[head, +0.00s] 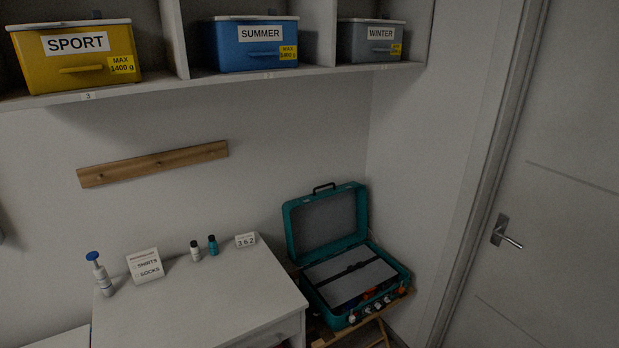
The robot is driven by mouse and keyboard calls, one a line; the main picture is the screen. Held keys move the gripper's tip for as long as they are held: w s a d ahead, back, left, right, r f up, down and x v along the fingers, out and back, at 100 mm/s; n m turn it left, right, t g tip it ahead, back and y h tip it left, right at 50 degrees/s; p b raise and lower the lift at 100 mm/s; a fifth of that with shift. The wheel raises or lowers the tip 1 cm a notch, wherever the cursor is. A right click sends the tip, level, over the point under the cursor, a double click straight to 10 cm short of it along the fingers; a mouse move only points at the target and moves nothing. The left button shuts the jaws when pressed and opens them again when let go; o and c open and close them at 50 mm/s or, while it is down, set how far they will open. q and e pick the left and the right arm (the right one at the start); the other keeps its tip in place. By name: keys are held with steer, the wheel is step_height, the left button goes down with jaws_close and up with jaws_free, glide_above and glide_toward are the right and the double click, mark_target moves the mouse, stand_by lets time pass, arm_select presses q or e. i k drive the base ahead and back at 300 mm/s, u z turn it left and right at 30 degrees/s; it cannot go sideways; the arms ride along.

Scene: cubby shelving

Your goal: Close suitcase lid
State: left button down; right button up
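A teal suitcase (405,276) stands open on a wooden folding stand in the corner, right of the white cabinet. Its lid (326,222) is raised and leans back near the wall, with a dark handle on its top edge and a grey lining. The base holds a grey panel crossed by a dark strap, with several small red, white and orange items along the front. Neither of my grippers is in the head view.
A white cabinet top (215,297) holds a pump bottle (101,277), a SHIRTS SOCKS sign (146,266), two small bottles (204,248) and a number block (246,240). A shelf above holds yellow (70,75), blue (240,57) and grey (365,48) bins. A door (560,200) is at right.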

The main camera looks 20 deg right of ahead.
mark_target(319, 226)
steer(key=z, duration=0.25)
steer(key=i, duration=0.7)
steer(key=z, duration=0.5)
